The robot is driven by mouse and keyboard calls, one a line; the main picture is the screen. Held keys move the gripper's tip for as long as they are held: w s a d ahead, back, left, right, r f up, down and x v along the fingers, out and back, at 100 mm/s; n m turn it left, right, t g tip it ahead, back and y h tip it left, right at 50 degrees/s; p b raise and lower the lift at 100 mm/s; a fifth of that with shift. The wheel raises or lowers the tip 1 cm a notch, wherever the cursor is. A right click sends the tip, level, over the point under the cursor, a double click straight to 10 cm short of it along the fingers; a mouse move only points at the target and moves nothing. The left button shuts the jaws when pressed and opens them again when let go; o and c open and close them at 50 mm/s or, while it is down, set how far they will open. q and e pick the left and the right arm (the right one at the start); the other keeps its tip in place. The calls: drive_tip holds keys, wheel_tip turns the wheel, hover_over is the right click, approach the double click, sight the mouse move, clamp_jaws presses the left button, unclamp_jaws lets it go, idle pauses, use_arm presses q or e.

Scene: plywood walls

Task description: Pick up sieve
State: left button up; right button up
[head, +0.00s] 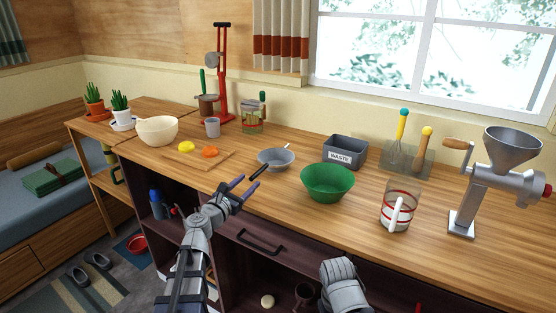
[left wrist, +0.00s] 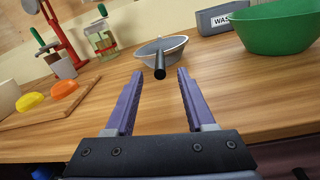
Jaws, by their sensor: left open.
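The sieve (head: 276,159) is a grey bowl-shaped strainer with a black handle, lying on the wooden counter. Its handle points toward my left gripper (head: 246,188), which is open and empty near the counter's front edge. In the left wrist view, the sieve (left wrist: 168,46) is straight ahead, with the black handle end between and just beyond the two purple fingers (left wrist: 157,85). The fingers do not appear to touch it. My right arm shows at the bottom of the head view, but its gripper fingers are not visible.
A green bowl (head: 327,183) stands close to the right of the sieve, with the grey waste bin (head: 345,152) behind it. A cutting board (head: 199,160) with yellow and orange pieces lies to the left. A measuring jug (head: 399,207) and a grinder (head: 490,180) stand farther right.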

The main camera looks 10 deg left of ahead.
sight(260, 170)
use_arm(q)
drive_tip(key=shift+x, duration=4.1)
drive_tip(key=shift+f, duration=0.15)
drive_tip(key=shift+s, duration=0.1)
drive_tip(key=shift+c, duration=0.3)
clamp_jaws()
